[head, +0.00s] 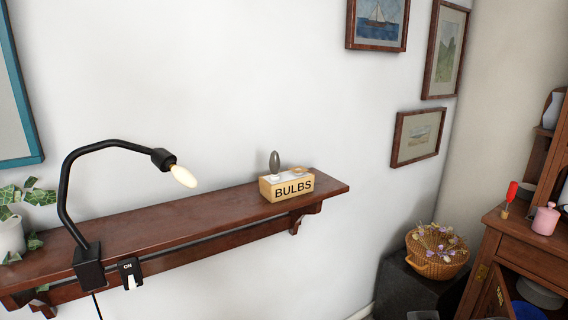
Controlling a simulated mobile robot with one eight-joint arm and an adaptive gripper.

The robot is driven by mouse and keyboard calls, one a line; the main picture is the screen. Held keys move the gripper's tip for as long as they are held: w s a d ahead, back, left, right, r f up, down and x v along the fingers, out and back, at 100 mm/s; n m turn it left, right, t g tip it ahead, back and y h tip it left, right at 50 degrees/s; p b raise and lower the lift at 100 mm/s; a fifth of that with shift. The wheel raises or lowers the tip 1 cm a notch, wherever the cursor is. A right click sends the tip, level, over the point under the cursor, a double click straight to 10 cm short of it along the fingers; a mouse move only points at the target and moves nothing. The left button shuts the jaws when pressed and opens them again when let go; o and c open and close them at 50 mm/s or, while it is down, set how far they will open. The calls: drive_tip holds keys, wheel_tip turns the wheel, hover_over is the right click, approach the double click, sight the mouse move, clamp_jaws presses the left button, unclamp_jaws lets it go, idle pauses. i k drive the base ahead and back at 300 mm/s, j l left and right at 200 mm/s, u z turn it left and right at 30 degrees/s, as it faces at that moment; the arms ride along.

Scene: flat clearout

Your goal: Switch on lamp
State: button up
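A black lamp (66,190) with a bent neck stands at the front edge of the brown wall shelf (215,212), toward its left end. A pale cream bulb (183,176) sits in its socket, pointing down to the right. I cannot tell whether it is lit. A black switch plate (124,268) marked "ON" is on the shelf's front, just right of the lamp base. Its white lever (130,282) is at the lower part of the plate, below the word. My gripper is not in view.
A wooden box marked "BULBS" (287,187) with a grey bulb (275,161) stands at the shelf's right end. A potted plant (14,232) is left of the lamp. A wicker basket (436,252) and a wooden cabinet (520,240) are at the right.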

sight(133, 286)
drive_tip(key=u, duration=1.5)
drive_tip(key=i, duration=0.25)
drive_tip(key=u, duration=0.05)
